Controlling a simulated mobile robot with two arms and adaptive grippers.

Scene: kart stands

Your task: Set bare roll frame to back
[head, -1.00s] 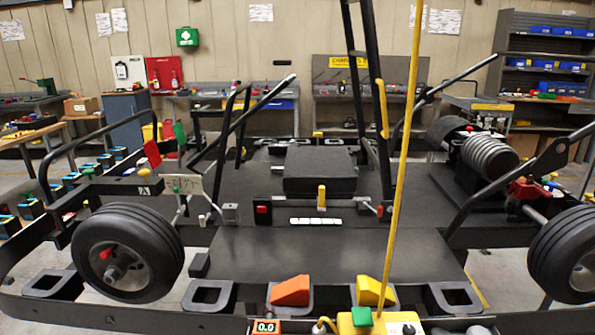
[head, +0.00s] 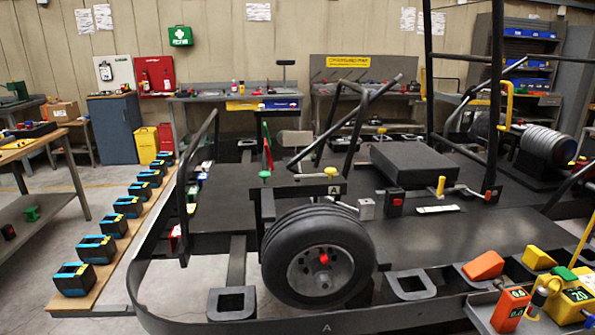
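A tall black tube frame (head: 496,110), which looks like the roll frame, stands on the kart's flat black deck. It has two uprights joined by crossbars, and a yellow handle (head: 507,102) on the right upright. Its top runs out of the picture. I see nothing mounted on it in the visible part. It looks close to upright; its exact tilt is hard to tell. A black box-like block (head: 410,165) lies in front of it on the deck. Neither of my grippers is in the head view.
The kart's front wheel (head: 318,257) and curved black rail (head: 137,270) fill the near middle. A plank (head: 88,298) with several black-and-blue blocks lies left of it. Orange and yellow wedges (head: 484,265) and a yellow box (head: 573,303) sit front right. Floor shows at left.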

